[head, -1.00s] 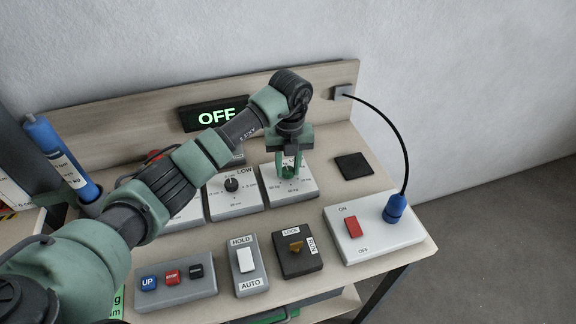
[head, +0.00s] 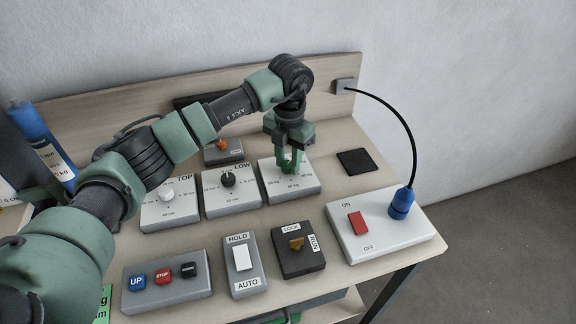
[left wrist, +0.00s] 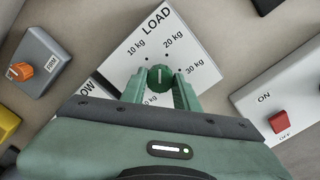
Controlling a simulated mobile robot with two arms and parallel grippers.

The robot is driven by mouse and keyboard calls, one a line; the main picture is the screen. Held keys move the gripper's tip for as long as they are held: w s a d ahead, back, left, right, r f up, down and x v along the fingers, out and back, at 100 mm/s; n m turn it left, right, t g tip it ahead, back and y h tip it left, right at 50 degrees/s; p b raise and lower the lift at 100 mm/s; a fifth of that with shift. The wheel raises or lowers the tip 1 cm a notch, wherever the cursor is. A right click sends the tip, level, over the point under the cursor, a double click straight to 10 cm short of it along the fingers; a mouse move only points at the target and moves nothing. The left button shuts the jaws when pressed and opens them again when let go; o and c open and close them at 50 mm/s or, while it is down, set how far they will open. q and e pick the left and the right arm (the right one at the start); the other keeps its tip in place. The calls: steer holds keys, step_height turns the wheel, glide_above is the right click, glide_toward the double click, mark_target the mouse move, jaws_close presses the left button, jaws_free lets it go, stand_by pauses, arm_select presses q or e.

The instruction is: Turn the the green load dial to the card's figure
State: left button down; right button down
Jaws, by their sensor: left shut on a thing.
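The green load dial (left wrist: 160,76) sits on the grey box marked LOAD (left wrist: 150,28), with kg marks around it. In the left wrist view its white line points roughly up the picture, toward the side with 10 kg and 20 kg; the exact reading is unclear. My left gripper (head: 290,163) is shut on the dial from above, with a finger on either side (left wrist: 161,90). My right gripper is not in view.
The LOW (head: 233,198) and TOP (head: 168,211) dial boxes stand left of the load box. A black pad (head: 354,162) lies to the right.

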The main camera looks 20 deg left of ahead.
arm_select(q)
steer(key=m+b, duration=0.2)
steer(key=m, duration=0.2)
steer(key=shift+m+b, duration=0.3)
steer(key=shift+b, duration=0.05)
steer(key=m+b, duration=0.1)
steer(key=m, duration=0.2)
steer(key=shift+m+b, duration=0.3)
steer(key=shift+b, duration=0.1)
steer(key=m+b, duration=0.1)
steer(key=m, duration=0.2)
steer(key=shift+m, duration=0.3)
steer(key=shift+r+m+b, duration=0.15)
steer(key=shift+m+b, duration=0.5)
steer(key=shift+m, duration=1.15)
steer(key=c, duration=1.1)
jaws_free()
steer(key=shift+o, duration=0.2)
